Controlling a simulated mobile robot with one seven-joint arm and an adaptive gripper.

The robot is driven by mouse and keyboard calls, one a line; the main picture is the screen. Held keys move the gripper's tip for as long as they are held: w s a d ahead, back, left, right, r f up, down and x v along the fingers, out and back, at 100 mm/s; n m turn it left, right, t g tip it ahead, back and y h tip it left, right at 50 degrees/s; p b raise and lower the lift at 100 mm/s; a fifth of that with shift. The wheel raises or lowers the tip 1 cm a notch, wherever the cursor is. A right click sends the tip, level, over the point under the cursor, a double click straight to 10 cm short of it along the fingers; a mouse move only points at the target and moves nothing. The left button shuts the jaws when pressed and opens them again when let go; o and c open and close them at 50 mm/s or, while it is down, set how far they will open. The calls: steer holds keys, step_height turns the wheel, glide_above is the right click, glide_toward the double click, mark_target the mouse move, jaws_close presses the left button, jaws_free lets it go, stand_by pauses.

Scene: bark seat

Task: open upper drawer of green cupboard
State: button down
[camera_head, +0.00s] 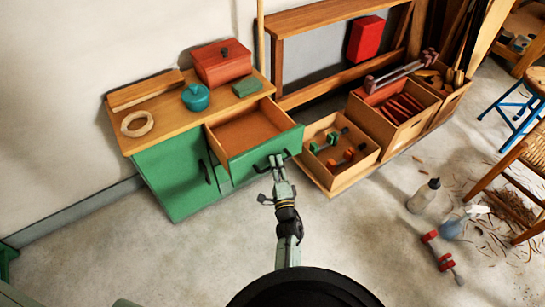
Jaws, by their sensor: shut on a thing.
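The green cupboard (172,177) stands against the wall at the left, with a wooden top (165,106). Its upper drawer (262,152) is pulled well out, and its bare wooden inside shows no contents. The drawer has a green front with a dark handle (262,169). My gripper (276,163) is at the drawer front, shut on the handle. The fingertips are small in this view. A door with a dark handle (204,171) is closed, left of the drawer.
On the cupboard top are a red box (221,62), a teal pot (196,97), a tape ring (137,124) and a green block (246,87). Open wooden crates (338,180) stand close right of the drawer. Floor in front is clear.

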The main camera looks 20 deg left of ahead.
steer(key=c, duration=1.7)
jaws_free()
steer(key=shift+o, duration=0.2)
steer(key=v, duration=0.7)
steer(key=shift+s, duration=0.2)
steer(key=shift+d+f, duration=0.1)
steer(key=shift+d, duration=0.05)
